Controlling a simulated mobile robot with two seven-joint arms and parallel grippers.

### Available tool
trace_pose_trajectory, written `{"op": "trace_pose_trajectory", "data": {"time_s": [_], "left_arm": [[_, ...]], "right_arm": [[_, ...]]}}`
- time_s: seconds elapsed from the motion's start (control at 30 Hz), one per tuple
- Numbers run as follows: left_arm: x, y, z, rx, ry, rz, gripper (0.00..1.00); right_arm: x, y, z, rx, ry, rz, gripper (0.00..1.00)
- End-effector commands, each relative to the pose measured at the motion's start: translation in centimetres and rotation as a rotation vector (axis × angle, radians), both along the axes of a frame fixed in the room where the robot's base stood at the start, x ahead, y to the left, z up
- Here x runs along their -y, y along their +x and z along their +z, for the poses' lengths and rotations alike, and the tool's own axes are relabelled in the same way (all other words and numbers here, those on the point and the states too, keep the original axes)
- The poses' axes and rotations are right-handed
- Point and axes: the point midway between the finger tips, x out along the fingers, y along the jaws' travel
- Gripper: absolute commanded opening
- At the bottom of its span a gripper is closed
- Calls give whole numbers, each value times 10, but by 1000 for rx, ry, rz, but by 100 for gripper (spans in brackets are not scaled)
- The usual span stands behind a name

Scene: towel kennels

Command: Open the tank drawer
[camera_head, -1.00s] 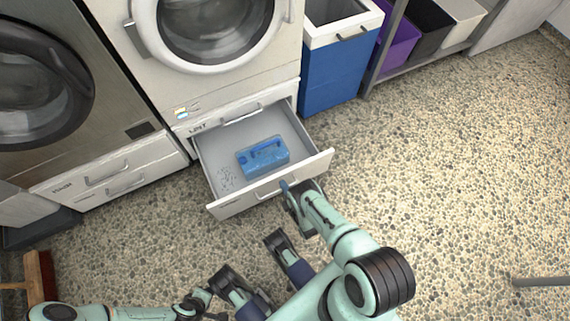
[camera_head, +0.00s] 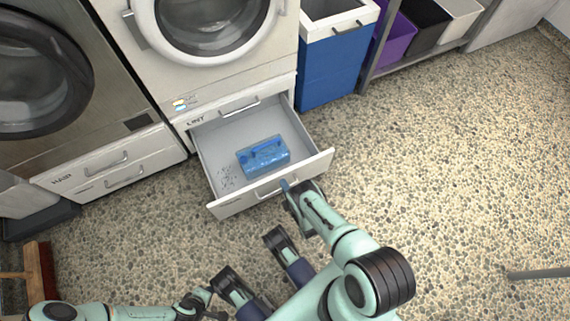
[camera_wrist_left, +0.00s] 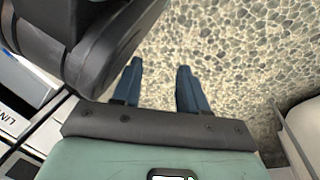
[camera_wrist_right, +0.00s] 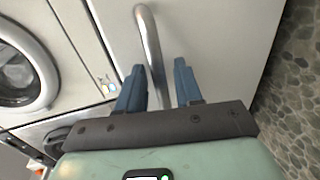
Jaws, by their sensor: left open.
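The lower drawer (camera_head: 229,204) under the white dryer is pulled well out, with a blue tank (camera_head: 263,157) lying inside. Its metal handle (camera_head: 268,190) is on the drawer's front. My right gripper (camera_head: 292,188) is at this handle. My left gripper (camera_wrist_left: 159,72) is open and empty over the floor in the left wrist view.
A blue bin (camera_head: 332,72) stands right of the dryer, beside a shelf with purple (camera_head: 397,40) and black bins. A broom (camera_head: 45,270) lies at lower left.

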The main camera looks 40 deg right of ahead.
Motion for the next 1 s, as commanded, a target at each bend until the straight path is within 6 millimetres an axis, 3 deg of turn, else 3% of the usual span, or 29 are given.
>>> {"op": "trace_pose_trajectory", "data": {"time_s": [0.33,0.67,0.83,1.0], "left_arm": [[1,7,7,23,2,-1,43],[8,50,50,171,8,-9,43],[15,35,57,132,-12,-22,43],[18,29,60,115,-20,-29,43]], "right_arm": [[-3,-11,3,-2,0,0,35],[-19,-79,18,-4,1,1,35],[-26,-109,24,-3,1,0,35],[-30,-124,27,-1,0,1,35]]}}
